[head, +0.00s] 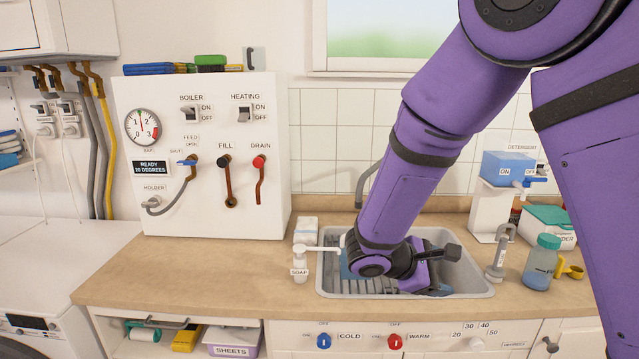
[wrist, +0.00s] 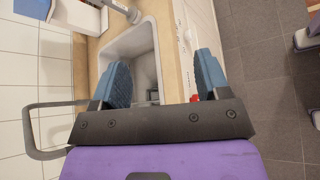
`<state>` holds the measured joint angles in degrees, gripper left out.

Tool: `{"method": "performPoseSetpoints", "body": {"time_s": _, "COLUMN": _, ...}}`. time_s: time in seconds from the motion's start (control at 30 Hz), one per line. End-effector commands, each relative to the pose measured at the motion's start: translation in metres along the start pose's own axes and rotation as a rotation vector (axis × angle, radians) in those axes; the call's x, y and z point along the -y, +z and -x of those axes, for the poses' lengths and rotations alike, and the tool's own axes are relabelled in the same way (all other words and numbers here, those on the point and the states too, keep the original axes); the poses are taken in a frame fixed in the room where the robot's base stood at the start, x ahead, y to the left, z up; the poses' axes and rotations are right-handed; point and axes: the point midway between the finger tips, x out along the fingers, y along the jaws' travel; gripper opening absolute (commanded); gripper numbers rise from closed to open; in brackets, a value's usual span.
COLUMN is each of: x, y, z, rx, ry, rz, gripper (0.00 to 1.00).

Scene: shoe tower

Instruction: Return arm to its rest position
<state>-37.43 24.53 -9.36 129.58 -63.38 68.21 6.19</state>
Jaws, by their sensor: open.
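My purple arm (head: 405,195) reaches down across the head view to the sink (head: 474,293), with its wrist over the basin. In the wrist view my gripper (wrist: 163,78) is open. Its two blue fingers stand wide apart, with nothing held between them. The sink basin (wrist: 142,45) shows beyond and between the fingers. In the head view the wrist and arm hide most of the gripper and part of the basin.
A soap dispenser (head: 300,265) stands left of the sink. A detergent dispenser (head: 508,168), a teal-lidded jar (head: 540,265) and a yellow cup (head: 570,270) stand on the right. The white control panel (head: 205,215) stands at the back left. The counter (head: 215,272) before it is clear.

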Motion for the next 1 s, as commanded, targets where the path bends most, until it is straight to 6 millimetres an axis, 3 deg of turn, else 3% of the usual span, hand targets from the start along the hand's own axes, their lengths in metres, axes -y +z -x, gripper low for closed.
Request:
{"method": "performPoseSetpoints", "body": {"time_s": 0.1, "x": 0.002, "y": 0.038, "z": -0.002, "rx": -0.046, "ry": -0.118, "rz": -0.119, "gripper": 0.69}}
{"method": "performPoseSetpoints", "body": {"time_s": 0.4, "x": 0.018, "y": 0.118, "z": 0.003, "rx": -0.177, "ry": -0.377, "rz": -0.407, "gripper": 0.69}}
{"method": "performPoseSetpoints", "body": {"time_s": 0.7, "x": 0.043, "y": 0.183, "z": 0.019, "rx": -0.335, "ry": -0.586, "rz": -0.703, "gripper": 0.69}}
{"method": "performPoseSetpoints", "body": {"time_s": 1.0, "x": 0.07, "y": 0.236, "z": 0.045, "rx": -0.517, "ry": -0.735, "rz": -1.005, "gripper": 0.69}}
